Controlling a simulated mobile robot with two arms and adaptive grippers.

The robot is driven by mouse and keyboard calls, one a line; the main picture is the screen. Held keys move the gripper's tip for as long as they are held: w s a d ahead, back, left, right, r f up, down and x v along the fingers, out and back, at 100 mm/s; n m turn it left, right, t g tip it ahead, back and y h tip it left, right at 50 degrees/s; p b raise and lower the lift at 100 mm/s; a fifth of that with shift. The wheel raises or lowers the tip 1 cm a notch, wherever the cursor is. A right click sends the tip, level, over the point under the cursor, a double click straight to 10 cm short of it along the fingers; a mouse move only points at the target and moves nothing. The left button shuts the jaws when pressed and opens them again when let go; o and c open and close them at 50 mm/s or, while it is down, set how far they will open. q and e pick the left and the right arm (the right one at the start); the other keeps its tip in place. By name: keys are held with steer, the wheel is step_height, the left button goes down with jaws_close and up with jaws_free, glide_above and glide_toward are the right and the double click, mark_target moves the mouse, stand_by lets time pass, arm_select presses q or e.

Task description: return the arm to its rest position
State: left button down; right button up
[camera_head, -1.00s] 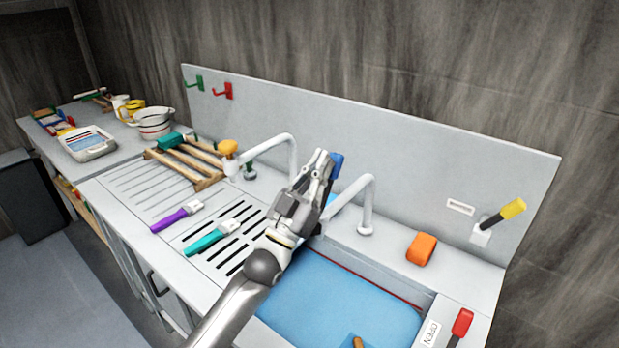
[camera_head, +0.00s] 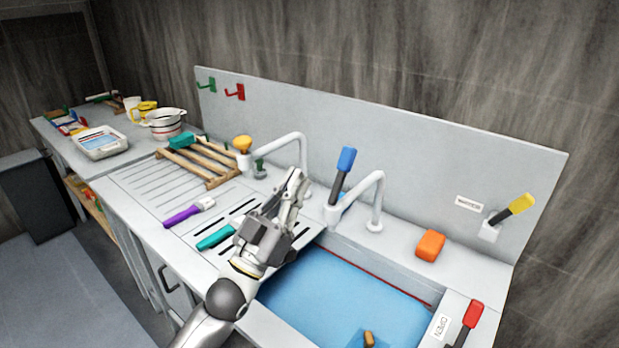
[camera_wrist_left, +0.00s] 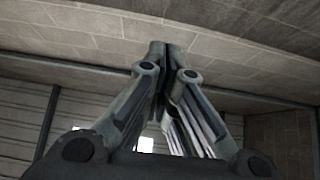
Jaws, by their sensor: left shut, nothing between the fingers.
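My left gripper (camera_head: 293,186) is shut and empty. In the head view it is above the right end of the slotted drainboard, beside the sink's left edge, with its fingers pointing up. In the left wrist view its fingertips (camera_wrist_left: 168,50) meet, with a wall and ceiling behind them. It hides part of the drainboard and the end of the teal-handled brush (camera_head: 216,237). My right gripper does not show in either view.
A blue-handled lever (camera_head: 345,162) and a white faucet (camera_head: 376,200) stand behind the gripper. The sink (camera_head: 340,285) holds blue water. An orange sponge (camera_head: 430,245) lies on the right ledge. A purple brush (camera_head: 184,215) and wooden rack (camera_head: 192,163) lie left.

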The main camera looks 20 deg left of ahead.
arm_select(q)
steer(key=s+d+f+n+g+y, duration=0.1)
steer(key=s+f+g+y, duration=0.15)
steer(key=f, duration=0.55)
steer(key=s+f+g+y, duration=0.15)
steer(key=f+g, duration=0.25)
steer(key=f, duration=0.4)
steer(key=s+d+f+n+g+y, duration=0.15)
steer(key=f+g, duration=0.25)
steer(key=f, duration=0.4)
steer(key=s+a+f+g+y, duration=0.2)
steer(key=s+f+g, duration=0.35)
steer(key=s, duration=0.55)
steer(key=s+a+f+g+y, duration=0.15)
steer(key=s+f+g, duration=0.35)
steer(key=s, duration=0.5)
step_height(320, 180, down, 27)
steer(key=s, duration=0.3)
steer(key=s+a+f+g, duration=0.2)
steer(key=s+a+f, duration=0.1)
steer(key=s+f, duration=1.3)
steer(key=shift+s+f+m, duration=0.3)
steer(key=shift+f+m, duration=0.15)
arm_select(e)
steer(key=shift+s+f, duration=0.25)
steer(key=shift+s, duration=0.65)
